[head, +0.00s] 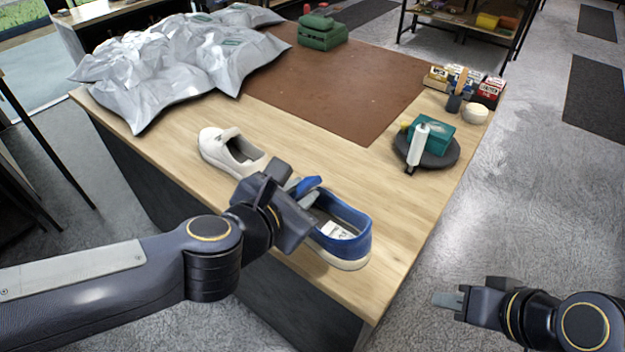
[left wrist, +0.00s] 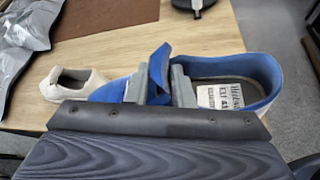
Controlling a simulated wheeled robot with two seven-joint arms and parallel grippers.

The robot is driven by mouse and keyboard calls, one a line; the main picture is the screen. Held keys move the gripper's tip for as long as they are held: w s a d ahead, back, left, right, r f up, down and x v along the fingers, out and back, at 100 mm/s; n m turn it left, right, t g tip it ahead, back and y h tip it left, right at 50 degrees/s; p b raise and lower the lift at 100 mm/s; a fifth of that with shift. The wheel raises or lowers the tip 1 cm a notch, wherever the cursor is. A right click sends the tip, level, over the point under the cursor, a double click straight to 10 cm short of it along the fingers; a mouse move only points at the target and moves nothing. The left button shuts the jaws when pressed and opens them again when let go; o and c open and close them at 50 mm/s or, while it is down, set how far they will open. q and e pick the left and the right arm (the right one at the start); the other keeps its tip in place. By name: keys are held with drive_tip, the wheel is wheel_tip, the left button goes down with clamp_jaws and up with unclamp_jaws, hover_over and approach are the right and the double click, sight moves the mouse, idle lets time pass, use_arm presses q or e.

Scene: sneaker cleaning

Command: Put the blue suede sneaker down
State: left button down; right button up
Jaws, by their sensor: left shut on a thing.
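The blue suede sneaker (head: 347,240) is at the front edge of the wooden table, its open heel toward the lower right. In the left wrist view the blue sneaker (left wrist: 262,76) lies across the middle, with a white label inside. My left gripper (head: 300,194) is shut on its tongue, and in the left wrist view the grey fingers (left wrist: 160,84) pinch the blue tongue. I cannot tell whether the sole touches the table. My right gripper (head: 447,300) is off the table at the right, empty; its finger gap does not show clearly.
A white sneaker (head: 232,150) stands just left of the blue one. A round dark tray (head: 440,152) holds a teal box (head: 433,132) and a white tube (head: 417,147). Grey plastic bags (head: 180,60) cover the back left. The brown mat (head: 335,92) is mostly bare.

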use_arm(q)
drive_tip(key=b+x, duration=0.2)
drive_tip(key=x, duration=0.5)
drive_tip(key=shift+w+f+b, duration=0.1)
drive_tip(key=shift+f+b, duration=0.25)
drive_tip(key=w+d+f+b, duration=0.2)
drive_tip(key=w+f+b, duration=0.3)
drive_tip(key=f, duration=0.3)
drive_tip(key=shift+f, duration=0.25)
drive_tip(key=c, duration=1.3)
unclamp_jaws()
drive_tip(key=shift+o, duration=0.2)
